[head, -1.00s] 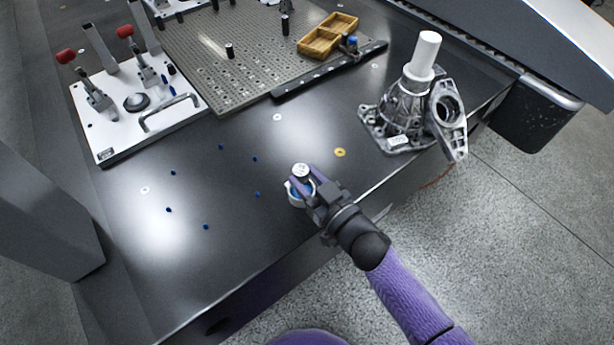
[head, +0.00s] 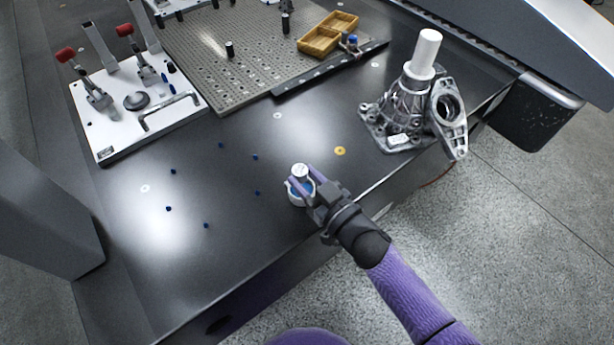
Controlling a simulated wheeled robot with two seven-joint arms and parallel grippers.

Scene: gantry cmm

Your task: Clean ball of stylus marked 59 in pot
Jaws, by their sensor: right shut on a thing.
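My right gripper (head: 303,184) is shut on a small stylus, whose pale round top (head: 300,170) shows between the fingertips. Its marking is too small to read. The stylus is held upright at a small white pot (head: 295,200) with blue inside, on the dark table near its front edge. The stylus's lower end and ball are hidden by the fingers and the pot, so I cannot tell whether the ball touches the blue. My left gripper is not in view.
A metal casting (head: 400,112) with a white cylinder stands at the right. A white clamp plate (head: 135,104) is at the left. A grey perforated plate (head: 250,70) and yellow trays (head: 320,40) lie behind. Several small blue pegs dot the table (head: 240,225) left of the pot.

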